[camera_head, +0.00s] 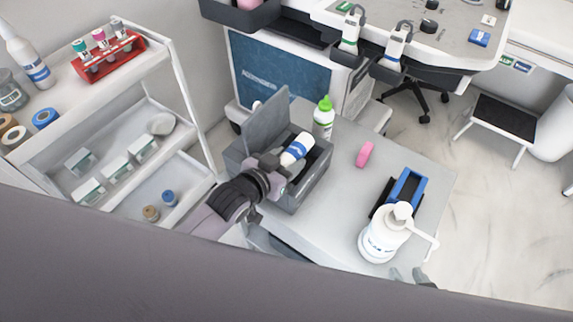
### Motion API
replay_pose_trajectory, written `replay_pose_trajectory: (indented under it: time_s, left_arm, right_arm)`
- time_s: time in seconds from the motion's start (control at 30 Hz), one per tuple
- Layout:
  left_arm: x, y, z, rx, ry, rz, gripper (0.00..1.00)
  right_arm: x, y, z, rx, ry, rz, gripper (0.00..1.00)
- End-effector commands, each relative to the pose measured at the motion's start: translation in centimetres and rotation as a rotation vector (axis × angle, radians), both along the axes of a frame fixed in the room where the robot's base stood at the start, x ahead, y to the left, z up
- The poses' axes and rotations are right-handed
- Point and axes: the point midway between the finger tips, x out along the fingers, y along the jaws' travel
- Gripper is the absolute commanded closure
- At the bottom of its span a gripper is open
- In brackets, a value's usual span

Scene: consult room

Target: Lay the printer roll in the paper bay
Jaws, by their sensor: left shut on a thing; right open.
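The printer roll (300,145), a white cylinder with a blue band, is tilted over the open grey printer box (308,185). My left gripper (283,166) is shut on the roll at its lower left end. The printer's lid (265,128) stands raised at the back left. The paper bay is inside the box, mostly hidden by the roll and gripper. I cannot tell whether the roll touches the bay floor. My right gripper (410,277) shows only its fingertips at the table's front edge, open and empty, near the white pump bottle.
The grey table (335,222) also holds a green-capped bottle (323,118) behind the printer, a pink block (364,154), a blue tray-like item (408,186) and a white pump bottle (380,238). A white shelf cart (150,75) stands left. The table's middle is clear.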

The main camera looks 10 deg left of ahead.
Motion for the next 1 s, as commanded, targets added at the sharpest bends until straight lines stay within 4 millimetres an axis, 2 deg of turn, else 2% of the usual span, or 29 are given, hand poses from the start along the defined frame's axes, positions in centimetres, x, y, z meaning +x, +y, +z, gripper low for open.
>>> replay_pose_trajectory:
  time_s: [0.1,0.4,0.87,0.9,0.93,1.0]
  left_arm:
    - [0.0,0.0,-1.2,-0.002,-0.001,-0.001,0.86]
    - [0.0,0.0,-1.3,-0.001,-0.003,0.000,0.86]
    - [-0.1,0.0,-2.8,0.005,0.006,0.000,0.86]
    - [-0.2,0.1,-3.0,0.007,0.009,0.000,0.48]
    - [-0.2,0.1,-3.0,0.008,0.010,0.000,0.41]
    - [-0.2,0.1,-3.1,0.010,0.012,-0.001,0.41]
  right_arm:
    - [0.2,0.1,-0.1,0.001,-0.001,0.002,0.57]
    - [0.3,0.1,0.1,0.002,-0.005,0.003,0.57]
    - [0.2,0.1,-0.5,0.004,0.000,0.001,0.57]
    - [0.2,0.1,-0.5,0.004,0.000,0.001,0.57]
    - [0.2,0.1,-0.5,0.004,0.000,0.001,0.57]
    - [0.2,0.1,-0.5,0.004,0.000,0.001,0.57]
